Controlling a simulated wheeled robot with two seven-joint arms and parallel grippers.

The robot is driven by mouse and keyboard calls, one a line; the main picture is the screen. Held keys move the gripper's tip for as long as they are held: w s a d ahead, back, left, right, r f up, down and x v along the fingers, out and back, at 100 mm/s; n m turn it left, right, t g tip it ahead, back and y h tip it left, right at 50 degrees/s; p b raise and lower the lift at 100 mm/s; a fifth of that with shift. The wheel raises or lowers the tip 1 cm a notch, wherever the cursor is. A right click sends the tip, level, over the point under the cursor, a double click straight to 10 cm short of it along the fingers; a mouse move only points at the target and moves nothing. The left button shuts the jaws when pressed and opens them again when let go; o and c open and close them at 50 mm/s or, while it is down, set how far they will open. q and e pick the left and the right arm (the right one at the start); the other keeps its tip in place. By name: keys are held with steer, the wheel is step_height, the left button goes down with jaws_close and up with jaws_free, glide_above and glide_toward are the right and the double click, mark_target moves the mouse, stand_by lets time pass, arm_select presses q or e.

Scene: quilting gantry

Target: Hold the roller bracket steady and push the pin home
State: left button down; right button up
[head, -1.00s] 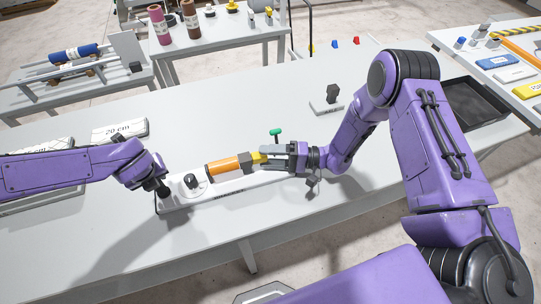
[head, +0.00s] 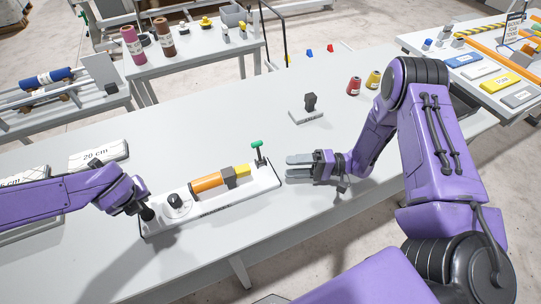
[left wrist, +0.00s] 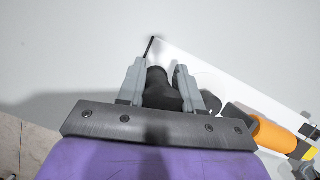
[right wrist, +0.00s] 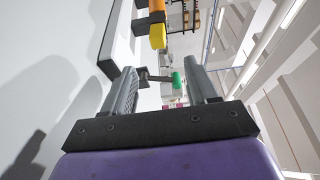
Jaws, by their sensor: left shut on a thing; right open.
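The roller bracket is a long white base (head: 218,208) on the table, carrying an orange cylinder (head: 207,183), a dark grey block (head: 228,178) and a yellow piece (head: 243,172) in line. I cannot tell for certain which part is the pin. A green-topped post (head: 257,146) stands at the base's right end. My left gripper (left wrist: 157,75) is shut on a black knob (left wrist: 160,92) at the base's left end. My right gripper (head: 291,168) is open and empty, just right of the base's right end. The right wrist view shows the green top (right wrist: 178,82) beyond its fingers.
A small stand with a black block (head: 308,108) sits behind my right gripper. Red (head: 354,86) and yellow (head: 374,79) spools stand near my right arm. A 20 cm ruler block (head: 98,153) lies at the left. The table (head: 205,130) behind the bracket is mostly clear.

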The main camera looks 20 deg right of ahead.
arm_select(q)
steer(key=shift+f, duration=0.1)
steer(key=c, duration=0.7)
jaws_free()
steer(key=shift+o, duration=0.2)
